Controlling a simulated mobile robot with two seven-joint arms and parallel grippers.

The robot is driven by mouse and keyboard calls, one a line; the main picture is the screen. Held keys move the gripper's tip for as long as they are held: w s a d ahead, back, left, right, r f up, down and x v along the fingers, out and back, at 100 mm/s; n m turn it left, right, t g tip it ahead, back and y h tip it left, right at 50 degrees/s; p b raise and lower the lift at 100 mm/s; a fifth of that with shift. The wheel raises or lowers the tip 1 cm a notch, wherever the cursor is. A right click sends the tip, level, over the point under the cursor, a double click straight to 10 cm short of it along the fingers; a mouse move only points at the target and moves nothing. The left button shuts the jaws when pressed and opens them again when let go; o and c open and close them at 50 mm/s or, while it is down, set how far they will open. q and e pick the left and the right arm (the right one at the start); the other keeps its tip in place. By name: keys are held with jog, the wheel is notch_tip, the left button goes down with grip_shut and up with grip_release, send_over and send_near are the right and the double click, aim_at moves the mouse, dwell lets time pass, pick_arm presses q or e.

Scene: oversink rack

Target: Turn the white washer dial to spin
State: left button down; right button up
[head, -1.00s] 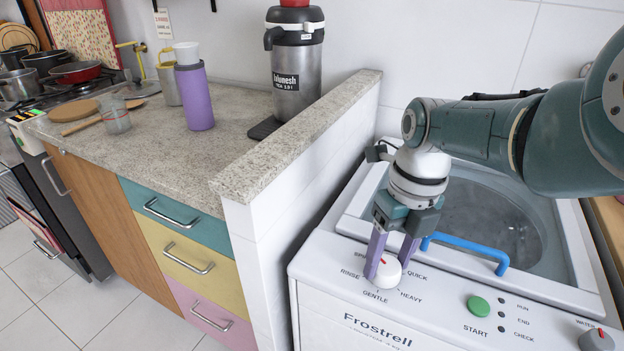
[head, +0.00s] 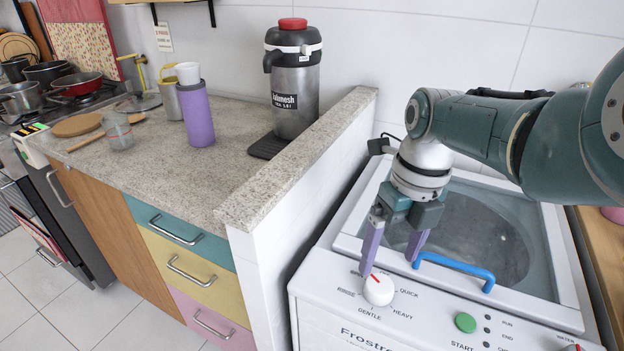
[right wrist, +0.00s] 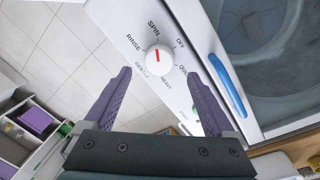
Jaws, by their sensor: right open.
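The white washer dial (head: 379,290) is on the front panel of the washer (head: 330,295). Its red mark points up and slightly left in the head view. In the right wrist view the dial (right wrist: 158,59) shows its red mark facing the SPIN label (right wrist: 153,29). My right gripper (head: 390,266) is open and empty, its purple fingers spread just behind and above the dial in the head view. In the right wrist view both fingertips (right wrist: 160,78) stand either side below the dial, apart from it. In the head view the left finger partly hides the SPIN label. My left gripper is not in view.
A blue handle (head: 455,268) sits on the washer's lid (head: 465,235), close to the right finger. A green start button (head: 465,323) lies right of the dial. A low tiled wall with a stone top (head: 300,160) separates the washer from the counter.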

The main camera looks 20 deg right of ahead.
aim_at(387, 281)
pick_arm(q)
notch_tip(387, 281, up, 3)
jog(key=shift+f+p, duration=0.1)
jog(key=shift+p, duration=0.75)
pick_arm(e)
jog(key=r, duration=0.4)
jog(key=shift+d, duration=0.2)
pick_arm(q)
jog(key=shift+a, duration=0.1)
